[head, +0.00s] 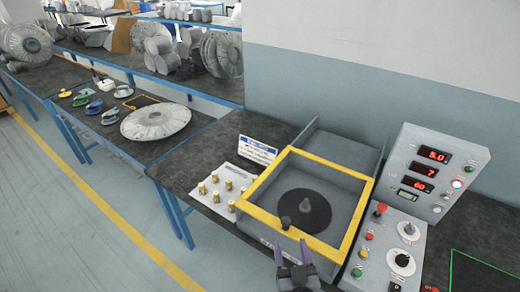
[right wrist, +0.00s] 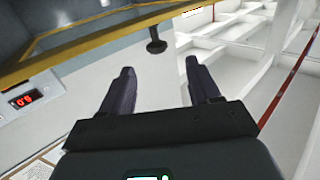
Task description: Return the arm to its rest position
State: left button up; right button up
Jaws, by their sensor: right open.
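My right gripper (head: 291,250) is at the bottom of the head view, just in front of the yellow-rimmed box (head: 257,226). In the right wrist view its two dark fingers (right wrist: 163,78) stand apart with nothing between them. A small dark knob (head: 285,222) shows near the front of the box, just beyond the fingertips. A dark knob (right wrist: 157,42) also shows beyond the fingertips in the right wrist view, apart from them. My left gripper is not in view.
A control panel (head: 387,250) and a display box (head: 425,190) with red digits stand right of the box. Several brass fittings (head: 214,177) and a sign (head: 257,150) are to its left. A finned grey disc (head: 155,121) lies on the far-left bench. The floor at left is clear.

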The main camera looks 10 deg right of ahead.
jog(key=s+d+f+n+g+y+p, duration=0.1)
jog(key=s+d+f+g, duration=0.2)
jog(key=s+g, duration=0.35)
jog(key=s+d+f+n+g, duration=0.1)
jog(key=s+d+f+g, duration=0.2)
jog(key=s, duration=0.6)
jog(key=s+d+f+n+g+y+p, duration=0.1)
jog(key=s+d+f+g, duration=0.1)
jog(key=s+f+g, duration=0.4)
notch_tip(320, 180, up, 33)
jog(key=t+p, duration=0.1)
jog(key=p, duration=2.9)
jog(key=shift+s+a+f+p, duration=0.15)
jog(key=shift+s+a+p, duration=0.2)
